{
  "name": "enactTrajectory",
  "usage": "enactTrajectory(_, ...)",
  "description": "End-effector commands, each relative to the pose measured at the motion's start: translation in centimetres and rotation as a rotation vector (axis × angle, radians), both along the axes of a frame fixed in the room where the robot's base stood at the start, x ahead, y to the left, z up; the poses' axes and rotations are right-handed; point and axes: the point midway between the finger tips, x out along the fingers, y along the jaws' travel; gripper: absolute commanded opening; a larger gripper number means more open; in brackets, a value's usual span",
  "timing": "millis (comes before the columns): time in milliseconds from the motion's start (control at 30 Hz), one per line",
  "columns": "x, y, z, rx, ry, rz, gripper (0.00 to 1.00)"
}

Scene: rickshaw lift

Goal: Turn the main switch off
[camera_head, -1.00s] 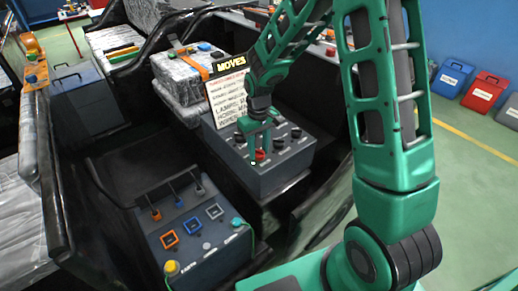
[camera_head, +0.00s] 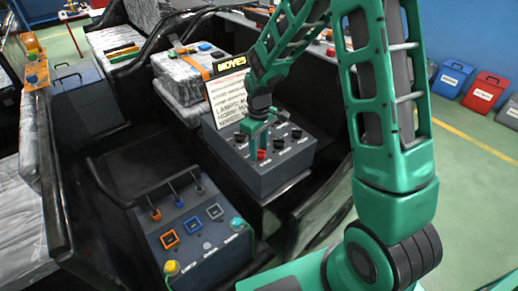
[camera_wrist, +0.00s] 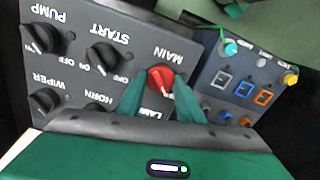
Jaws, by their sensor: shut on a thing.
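The main switch is a red round knob (camera_wrist: 160,78) with a pale pointer mark, beside the word MAIN on a dark grey box. In the wrist view my gripper (camera_wrist: 162,88) has its two green fingers on either side of this knob, shut on it. The pointer mark points down between the fingers. In the head view the red knob (camera_head: 261,155) shows just below my gripper (camera_head: 259,148), which reaches down from above. The knob's own position labels are hidden or too small to read.
Black knobs marked START (camera_wrist: 103,55), PUMP (camera_wrist: 39,38), WIPER (camera_wrist: 45,101) and HORN sit close by on the same box. A second panel (camera_head: 200,240) with coloured sockets and plugs lies in front. A lettered sign (camera_head: 230,97) stands behind the box.

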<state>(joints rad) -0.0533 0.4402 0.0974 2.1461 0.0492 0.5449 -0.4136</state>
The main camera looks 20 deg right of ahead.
Motion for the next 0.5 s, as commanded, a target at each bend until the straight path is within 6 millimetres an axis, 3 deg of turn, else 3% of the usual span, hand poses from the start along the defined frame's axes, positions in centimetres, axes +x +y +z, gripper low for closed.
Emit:
enactTrajectory(100, 0.59, -0.24, 0.30, -0.003, -0.015, -0.006, 0.11)
enactTrajectory(133, 0.59, -0.24, 0.30, -0.003, -0.015, -0.006, 0.41)
enactTrajectory(200, 0.51, -0.22, 0.26, -0.002, -0.013, -0.006, 0.53)
enactTrajectory(500, 0.21, -0.13, 0.22, -0.001, -0.005, -0.004, 0.53)
